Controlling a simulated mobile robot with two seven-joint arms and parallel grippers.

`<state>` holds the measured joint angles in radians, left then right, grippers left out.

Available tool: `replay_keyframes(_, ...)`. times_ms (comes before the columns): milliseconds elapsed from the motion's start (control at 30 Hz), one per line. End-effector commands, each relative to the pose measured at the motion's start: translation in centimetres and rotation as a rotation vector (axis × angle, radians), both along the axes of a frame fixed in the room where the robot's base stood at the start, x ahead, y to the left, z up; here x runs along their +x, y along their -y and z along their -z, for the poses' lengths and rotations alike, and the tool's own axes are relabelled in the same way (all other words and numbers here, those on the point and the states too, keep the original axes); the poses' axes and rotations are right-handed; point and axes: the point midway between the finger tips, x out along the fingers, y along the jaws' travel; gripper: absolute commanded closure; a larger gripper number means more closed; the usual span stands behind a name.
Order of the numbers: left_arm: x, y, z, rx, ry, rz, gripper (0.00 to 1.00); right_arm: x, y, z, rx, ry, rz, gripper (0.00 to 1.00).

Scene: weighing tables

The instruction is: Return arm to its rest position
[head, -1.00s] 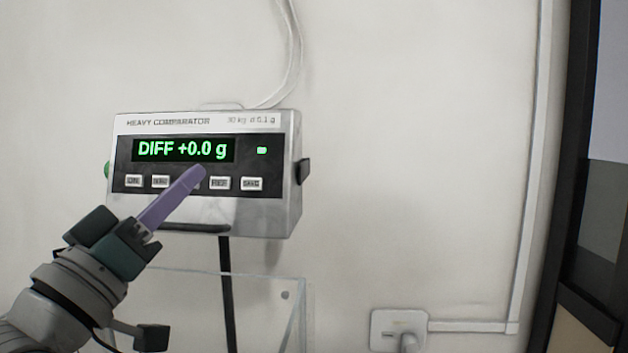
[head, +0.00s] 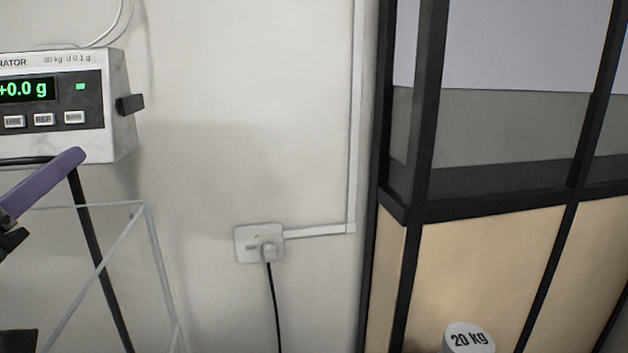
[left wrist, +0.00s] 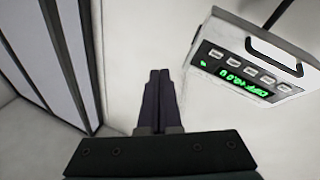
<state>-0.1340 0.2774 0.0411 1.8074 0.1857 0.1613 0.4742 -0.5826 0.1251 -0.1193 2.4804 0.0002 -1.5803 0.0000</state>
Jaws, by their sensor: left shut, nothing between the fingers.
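My left gripper (head: 72,160) shows at the left edge of the head view, with its purple fingers pointing up and to the right. Its fingers are closed together and empty. It is below the heavy comparator's display unit (head: 122,95), which is cut off by the left edge. The left wrist view shows the closed fingers (left wrist: 155,80) in the middle, with the display unit (left wrist: 240,60) at the right, apart from them. The green readout ends in +0.0 g. My right gripper is in neither view.
A clear glass-like enclosure (head: 148,215) stands below the display. A wall socket (head: 258,243) with a plugged black cable is to its right. A black-framed partition (head: 420,150) fills the right side. A weight marked 20 kg (head: 468,338) is at the bottom right.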

Motion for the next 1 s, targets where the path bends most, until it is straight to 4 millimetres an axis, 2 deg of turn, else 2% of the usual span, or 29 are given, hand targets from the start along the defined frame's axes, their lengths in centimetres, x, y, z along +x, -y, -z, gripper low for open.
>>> replay_keyframes(233,-1.2,2.4,5.0,0.089,-0.262,0.01,1.0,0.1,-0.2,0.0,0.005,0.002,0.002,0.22)
replay_keyframes(367,-3.2,3.9,8.6,0.163,-0.459,0.027,1.0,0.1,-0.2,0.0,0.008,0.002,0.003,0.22)
replay_keyframes(467,-6.4,5.4,12.3,0.25,-0.68,0.057,1.0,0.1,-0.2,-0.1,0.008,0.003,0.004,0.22)
replay_keyframes(500,-8.2,5.9,13.8,0.289,-0.778,0.073,1.0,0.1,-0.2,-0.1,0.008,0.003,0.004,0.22)
replay_keyframes(600,-12.8,6.8,16.5,0.379,-0.998,0.12,1.0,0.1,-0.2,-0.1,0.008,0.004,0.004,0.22)
replay_keyframes(700,-17.5,7.3,18.1,0.452,-1.191,0.173,1.0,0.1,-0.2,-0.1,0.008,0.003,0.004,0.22)
replay_keyframes(867,-25.1,7.6,19.0,0.545,-1.463,0.271,1.0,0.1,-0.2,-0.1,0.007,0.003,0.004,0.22)
replay_keyframes(900,-25.2,7.6,16.4,0.551,-1.471,0.273,1.0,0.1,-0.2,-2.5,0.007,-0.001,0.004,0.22)
replay_keyframes(1000,-25.0,7.6,12.8,0.55,-1.467,0.27,1.0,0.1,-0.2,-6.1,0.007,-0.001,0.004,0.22)
